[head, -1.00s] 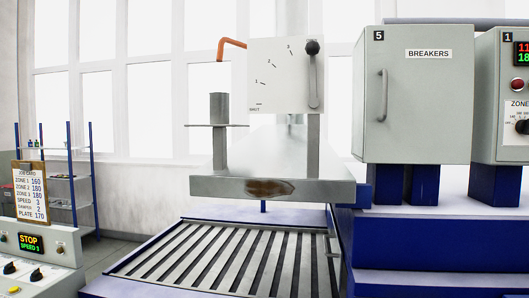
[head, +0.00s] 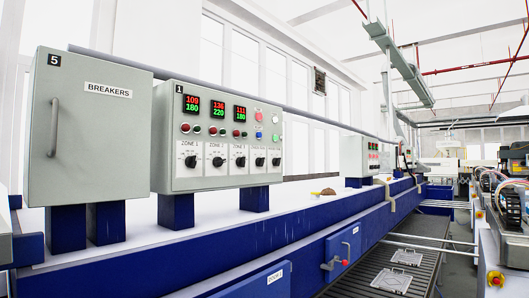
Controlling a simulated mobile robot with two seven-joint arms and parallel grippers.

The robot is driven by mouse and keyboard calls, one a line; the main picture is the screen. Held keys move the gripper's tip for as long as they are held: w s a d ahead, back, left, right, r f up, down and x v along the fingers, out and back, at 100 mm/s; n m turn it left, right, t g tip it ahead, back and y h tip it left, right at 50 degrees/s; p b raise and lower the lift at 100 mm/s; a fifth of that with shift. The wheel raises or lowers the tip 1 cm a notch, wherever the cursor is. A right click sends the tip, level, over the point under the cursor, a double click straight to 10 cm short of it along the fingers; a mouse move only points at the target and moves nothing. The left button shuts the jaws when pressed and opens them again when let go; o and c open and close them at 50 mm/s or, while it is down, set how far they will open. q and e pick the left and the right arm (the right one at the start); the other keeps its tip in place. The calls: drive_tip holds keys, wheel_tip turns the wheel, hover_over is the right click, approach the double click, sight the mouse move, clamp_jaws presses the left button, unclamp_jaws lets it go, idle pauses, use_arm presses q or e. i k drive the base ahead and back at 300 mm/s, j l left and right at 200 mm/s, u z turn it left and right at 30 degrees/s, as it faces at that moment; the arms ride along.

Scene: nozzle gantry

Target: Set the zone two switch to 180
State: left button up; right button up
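The grey control panel marked 1 (head: 220,182) stands left of centre in the head view. The zone two switch (head: 217,161) is the second black rotary knob from the left in its lower row, under a small label. Its pointer direction and scale are too small to read surely. The second display (head: 219,108) above it shows 136 in red and 220 in green. The zone one switch (head: 191,161) and a third zone switch (head: 240,161) are on either side; their displays both show 180 in green. Neither of my grippers is in view.
The grey breakers cabinet marked 5 (head: 95,155) stands shut to the left of the panel. Both stand on blue posts above a long blue machine body (head: 200,255). A slatted conveyor (head: 395,265) runs at the right.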

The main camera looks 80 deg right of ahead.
sight(217, 161)
drive_tip(key=z, duration=2.2)
